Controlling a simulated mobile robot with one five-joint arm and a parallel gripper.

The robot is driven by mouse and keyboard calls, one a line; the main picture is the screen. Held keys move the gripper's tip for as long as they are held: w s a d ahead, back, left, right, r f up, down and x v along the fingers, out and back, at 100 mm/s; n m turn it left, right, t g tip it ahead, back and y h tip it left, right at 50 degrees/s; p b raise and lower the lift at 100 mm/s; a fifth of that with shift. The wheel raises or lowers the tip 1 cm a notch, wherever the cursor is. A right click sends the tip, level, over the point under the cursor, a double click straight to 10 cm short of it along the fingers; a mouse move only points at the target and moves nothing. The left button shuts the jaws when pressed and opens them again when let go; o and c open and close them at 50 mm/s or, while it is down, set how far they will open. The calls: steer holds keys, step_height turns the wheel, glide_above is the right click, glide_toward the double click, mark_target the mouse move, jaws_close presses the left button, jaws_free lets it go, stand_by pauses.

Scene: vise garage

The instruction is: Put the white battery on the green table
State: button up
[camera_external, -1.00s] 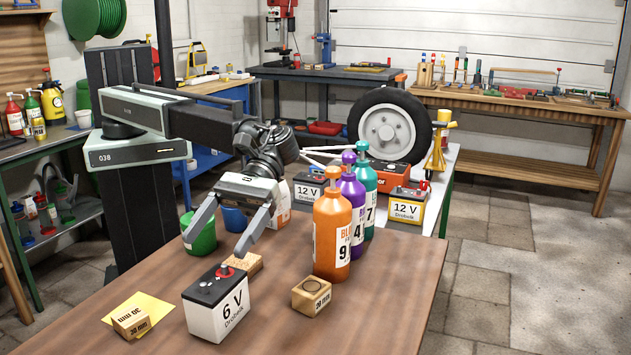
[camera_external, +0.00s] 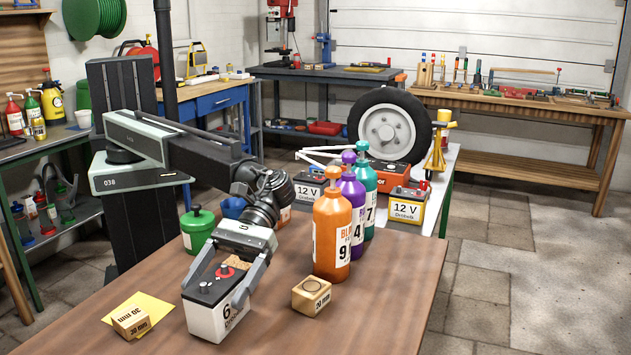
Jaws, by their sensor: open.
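The white battery (camera_external: 204,322), marked 6 V with a black top and a red cap, stands upright on the brown table (camera_external: 385,300). My gripper (camera_external: 214,288) is lowered over it, open, with one finger on each side of its upper part. The near right finger covers part of its label. I cannot tell whether the fingers touch it. A table with a pale top and a green leg (camera_external: 447,206) stands behind, bearing a tyre and other batteries.
Orange (camera_external: 332,240), purple (camera_external: 352,205) and teal (camera_external: 370,205) bottles stand right of my gripper. Wooden blocks (camera_external: 311,297) (camera_external: 131,322) lie on both sides of the battery. A green pot (camera_external: 198,232) is behind.

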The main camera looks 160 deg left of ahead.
mark_target(204, 283)
steer(key=shift+w+d+f, duration=0.1)
steer(key=shift+w+d, duration=0.05)
steer(key=shift+w, duration=0.1)
jaws_close()
steer(key=shift+r+p, duration=0.25)
steer(key=shift+p, duration=0.05)
step_height(204, 283, up, 3)
steer(key=p, duration=0.3)
steer(key=shift+r, duration=0.2)
steer(key=s+d+r+p, duration=0.1)
steer(key=s+d+p, duration=0.15)
steer(key=s, duration=1.35)
step_height(204, 283, up, 8)
steer(key=p, duration=0.7)
steer(key=shift+w+d+r, duration=0.15)
steer(key=shift+d+r, duration=0.05)
steer(key=shift+d, duration=0.15)
